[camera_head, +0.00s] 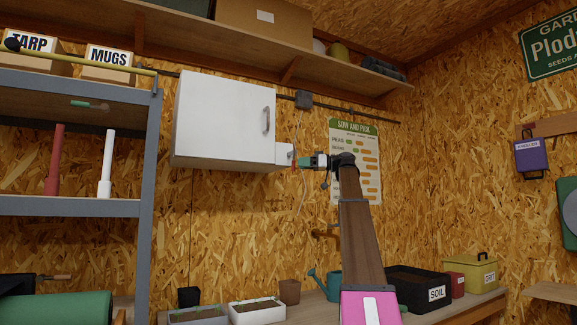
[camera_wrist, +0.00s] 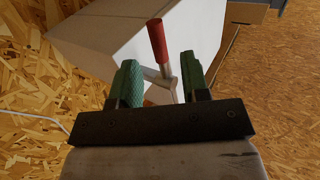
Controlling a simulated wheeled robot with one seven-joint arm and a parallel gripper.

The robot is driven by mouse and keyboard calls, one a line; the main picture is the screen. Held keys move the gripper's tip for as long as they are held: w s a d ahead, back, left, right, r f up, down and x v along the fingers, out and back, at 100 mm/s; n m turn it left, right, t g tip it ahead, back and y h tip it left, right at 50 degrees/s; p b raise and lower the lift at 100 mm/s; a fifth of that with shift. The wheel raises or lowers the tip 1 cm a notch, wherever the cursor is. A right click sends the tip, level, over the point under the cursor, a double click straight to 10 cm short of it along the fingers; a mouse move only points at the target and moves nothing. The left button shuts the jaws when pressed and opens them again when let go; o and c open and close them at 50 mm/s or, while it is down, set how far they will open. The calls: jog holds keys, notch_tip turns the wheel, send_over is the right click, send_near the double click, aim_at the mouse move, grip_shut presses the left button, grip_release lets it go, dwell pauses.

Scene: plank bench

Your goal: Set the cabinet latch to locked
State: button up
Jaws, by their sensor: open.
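The white cabinet (camera_head: 215,115) hangs on the wall, its door shut, with a grey handle (camera_head: 267,121) on the door. A small white latch block (camera_head: 284,154) sits at its lower right side. The latch lever, with a red grip (camera_wrist: 156,40) and pale metal shaft, shows in the wrist view, and its grip tilts slightly to the left there. My gripper (camera_wrist: 160,64) is open, and its two green fingers stand on either side of the lever without visible contact. In the head view my gripper (camera_head: 301,161) is at the latch and hides most of the lever.
A loaded shelf (camera_head: 70,206) stands left of the cabinet, and a long plank shelf (camera_head: 200,42) runs above it. Below are planters (camera_head: 256,312), a teal watering can (camera_head: 328,284) and a soil tray (camera_head: 418,288) on the bench. A poster (camera_head: 364,160) hangs behind my arm.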

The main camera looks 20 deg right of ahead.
jog(key=shift+x, duration=3.05)
grip_shut()
